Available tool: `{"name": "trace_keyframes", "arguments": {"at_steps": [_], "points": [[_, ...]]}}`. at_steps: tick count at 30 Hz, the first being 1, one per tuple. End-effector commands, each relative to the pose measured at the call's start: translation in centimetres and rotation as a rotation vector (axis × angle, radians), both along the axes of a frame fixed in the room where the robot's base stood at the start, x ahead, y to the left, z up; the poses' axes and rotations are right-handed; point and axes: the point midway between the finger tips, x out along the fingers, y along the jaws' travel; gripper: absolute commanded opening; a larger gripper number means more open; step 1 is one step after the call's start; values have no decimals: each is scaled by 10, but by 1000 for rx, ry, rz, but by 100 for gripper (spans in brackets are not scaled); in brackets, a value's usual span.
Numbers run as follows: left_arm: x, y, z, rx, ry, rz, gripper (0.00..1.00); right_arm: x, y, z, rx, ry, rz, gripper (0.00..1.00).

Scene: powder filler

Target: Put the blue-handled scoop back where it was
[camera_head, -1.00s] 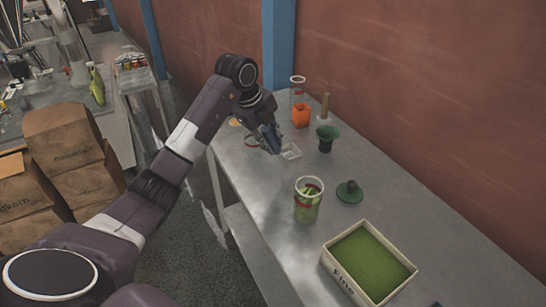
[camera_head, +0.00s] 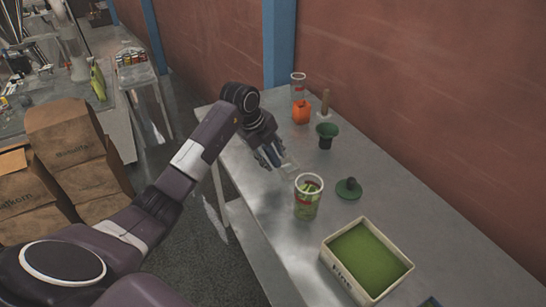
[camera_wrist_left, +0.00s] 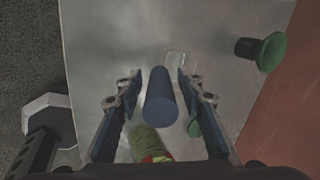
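The scoop's blue handle (camera_wrist_left: 160,98) stands between the fingers of my left gripper (camera_wrist_left: 160,73) in the left wrist view, its end toward the camera. A gap shows on both sides of the handle, so the fingers look open around it. The clear scoop head (camera_wrist_left: 181,62) shows beyond the fingertips, and in the head view (camera_head: 289,169) it is low over or on the table. Whether it touches the table is unclear. In the head view my left gripper (camera_head: 269,157) points down at the table's left side. My right gripper is not in view.
A container with green contents (camera_head: 308,198) stands close to the scoop. A dark green item (camera_head: 349,188) and a box of green powder (camera_head: 330,263) are toward the right front.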

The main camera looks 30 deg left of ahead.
Motion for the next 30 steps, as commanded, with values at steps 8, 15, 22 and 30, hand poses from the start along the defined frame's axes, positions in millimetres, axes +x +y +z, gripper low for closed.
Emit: {"name": "trace_keyframes", "arguments": {"at_steps": [8,15,22,30], "points": [[0,0,1,1,-1,0,37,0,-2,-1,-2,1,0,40],[-10,5,28,3,-6,0,37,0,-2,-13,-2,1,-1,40],[-28,11,74,3,-5,1,37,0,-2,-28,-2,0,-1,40],[-41,15,108,1,-3,0,37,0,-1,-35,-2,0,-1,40]]}}
